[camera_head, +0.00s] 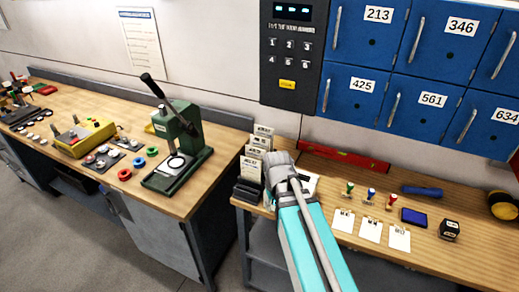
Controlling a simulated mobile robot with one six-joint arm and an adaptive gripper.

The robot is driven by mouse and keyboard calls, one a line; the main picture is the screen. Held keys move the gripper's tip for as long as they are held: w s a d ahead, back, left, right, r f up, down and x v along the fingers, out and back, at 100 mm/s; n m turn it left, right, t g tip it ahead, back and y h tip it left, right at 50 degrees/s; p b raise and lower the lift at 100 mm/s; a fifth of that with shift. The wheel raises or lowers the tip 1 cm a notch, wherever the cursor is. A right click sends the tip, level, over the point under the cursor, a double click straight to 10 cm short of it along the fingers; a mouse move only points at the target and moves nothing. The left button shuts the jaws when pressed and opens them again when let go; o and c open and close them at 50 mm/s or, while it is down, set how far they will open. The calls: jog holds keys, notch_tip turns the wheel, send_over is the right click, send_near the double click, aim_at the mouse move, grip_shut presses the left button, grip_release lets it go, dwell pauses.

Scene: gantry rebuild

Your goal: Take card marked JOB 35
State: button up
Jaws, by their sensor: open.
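A stepped rack of upright white cards (259,142) stands at the left end of the right-hand bench. The cards carry small dark print, too small to read, so I cannot tell which is marked JOB 35. My arm reaches up from the bottom of the view, and its grey end with my gripper (277,162) is just right of the rack, overlapping its right side in the picture. My gripper is open. Its fingertips are not clearly visible, and I cannot tell whether it touches a card.
A green press (180,145) stands on the left bench. Blue numbered lockers (365,45) and a dark keypad (293,50) are on the wall above.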

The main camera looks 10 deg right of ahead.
jog(key=w+r+n+p, duration=0.5)
jog(key=w+r+p, duration=0.5)
jog(key=w, duration=0.3)
jog(key=w+r+n+p, duration=0.4)
jog(key=w+r+p, duration=0.6)
jog(key=w, duration=0.3)
jog(key=shift+d+r+n, duration=0.15)
jog(key=shift+r+n, duration=0.25)
jog(key=shift+r, duration=0.25)
jog(key=shift+f, duration=0.15)
jog(key=b, duration=0.9)
send_over(260, 141)
jog(key=f, duration=0.8)
jog(key=shift+w+d+f, duration=0.15)
jog(key=shift+w+f, duration=0.05)
jog(key=shift+p, duration=0.3)
jog(key=shift+f, duration=0.15)
notch_tip(260, 141, down, 5)
jog(key=b, duration=0.5)
